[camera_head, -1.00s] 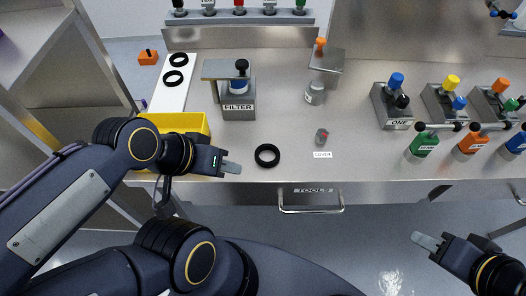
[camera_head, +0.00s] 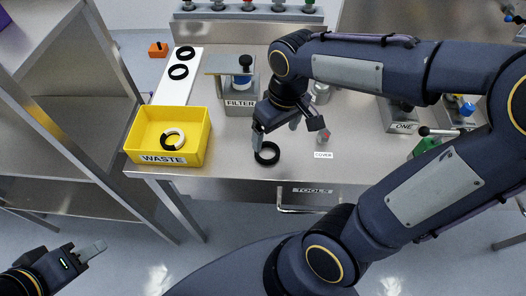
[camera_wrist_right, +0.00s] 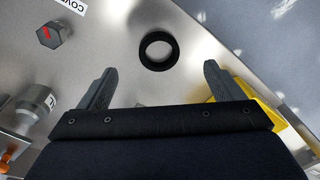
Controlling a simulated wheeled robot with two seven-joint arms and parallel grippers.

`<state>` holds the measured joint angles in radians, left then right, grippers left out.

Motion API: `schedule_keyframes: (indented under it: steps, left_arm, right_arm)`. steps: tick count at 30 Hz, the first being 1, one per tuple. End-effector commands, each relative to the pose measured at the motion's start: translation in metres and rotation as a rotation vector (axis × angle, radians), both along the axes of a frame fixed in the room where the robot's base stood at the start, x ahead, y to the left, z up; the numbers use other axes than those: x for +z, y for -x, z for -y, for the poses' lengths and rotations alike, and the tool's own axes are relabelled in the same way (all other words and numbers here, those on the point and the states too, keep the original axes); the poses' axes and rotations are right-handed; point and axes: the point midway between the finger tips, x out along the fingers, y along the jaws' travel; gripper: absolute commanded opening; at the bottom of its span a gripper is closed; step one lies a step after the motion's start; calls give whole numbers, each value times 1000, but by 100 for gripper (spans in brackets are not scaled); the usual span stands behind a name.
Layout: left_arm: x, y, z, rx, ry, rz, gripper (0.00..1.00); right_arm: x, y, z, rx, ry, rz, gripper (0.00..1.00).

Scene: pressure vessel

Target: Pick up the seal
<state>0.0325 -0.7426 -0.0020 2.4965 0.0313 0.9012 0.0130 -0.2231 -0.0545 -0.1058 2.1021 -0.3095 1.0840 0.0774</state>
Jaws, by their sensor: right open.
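A black ring seal (camera_head: 267,153) lies flat on the steel table near its front edge; it also shows in the right wrist view (camera_wrist_right: 158,50). My right gripper (camera_head: 277,134) is open and empty just above and behind this seal. In the right wrist view the ring is framed between and slightly beyond the open fingertips (camera_wrist_right: 159,70), with no visible contact. Two more black rings (camera_head: 185,53) (camera_head: 178,72) lie on a white strip at the back left. My left gripper (camera_head: 92,252) is off the table at the lower left, its jaw gap unclear.
A yellow WASTE bin (camera_head: 193,157) at the left front corner holds white and black ring shapes. The FILTER block (camera_head: 239,106) stands behind the seal. The TOOLS drawer handle (camera_head: 296,209) is below the edge.

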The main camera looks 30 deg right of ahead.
Motion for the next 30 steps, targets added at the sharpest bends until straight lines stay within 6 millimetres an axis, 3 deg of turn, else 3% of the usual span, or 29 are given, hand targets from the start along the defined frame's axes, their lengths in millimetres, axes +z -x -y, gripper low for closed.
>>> schedule_keyframes:
  steps: [6,22,30]
  left_arm:
    - [-1,0,0,0,0,0,36]
    - [0,0,0,0,0,0,36]
    - [0,0,0,0,0,0,36]
  right_arm:
    - [-16,-22,-2,62,90,-59,87]
    - [-83,-20,-6,61,91,-61,87]
    - [-90,-21,-6,61,90,-57,87]
